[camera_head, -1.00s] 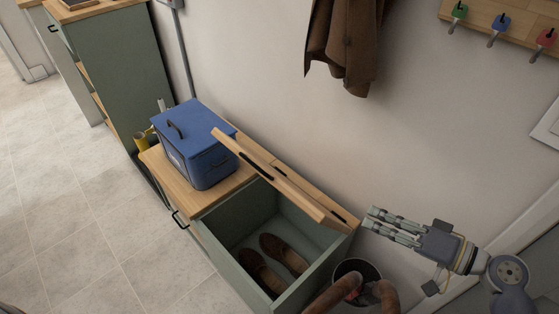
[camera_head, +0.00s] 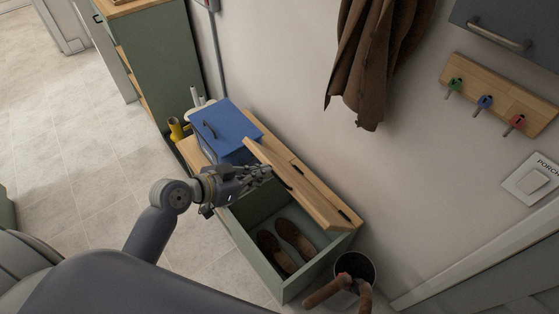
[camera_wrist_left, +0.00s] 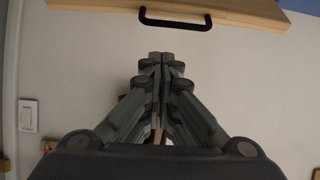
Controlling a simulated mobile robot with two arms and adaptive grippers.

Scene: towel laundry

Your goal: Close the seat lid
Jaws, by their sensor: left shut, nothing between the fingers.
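The seat lid (camera_head: 312,199) is a pale wooden board, raised and tilted open over the green bench compartment (camera_head: 262,262), on the wall side. Two brown shoes (camera_head: 286,245) lie inside. My left gripper (camera_head: 267,170) shows at the lid's left end in the head view; whether it touches the lid is unclear. In the left wrist view its fingers (camera_wrist_left: 160,60) are shut and empty, with the wooden lid edge (camera_wrist_left: 240,12) and its black handle (camera_wrist_left: 175,20) beyond them. My right gripper is not in view.
A blue box (camera_head: 225,128) stands on the bench's left part, by the lid. A dark bin (camera_head: 355,264) holding brown items stands at the bench's right end. A brown coat (camera_head: 375,60) hangs above. Open floor (camera_head: 90,190) lies left.

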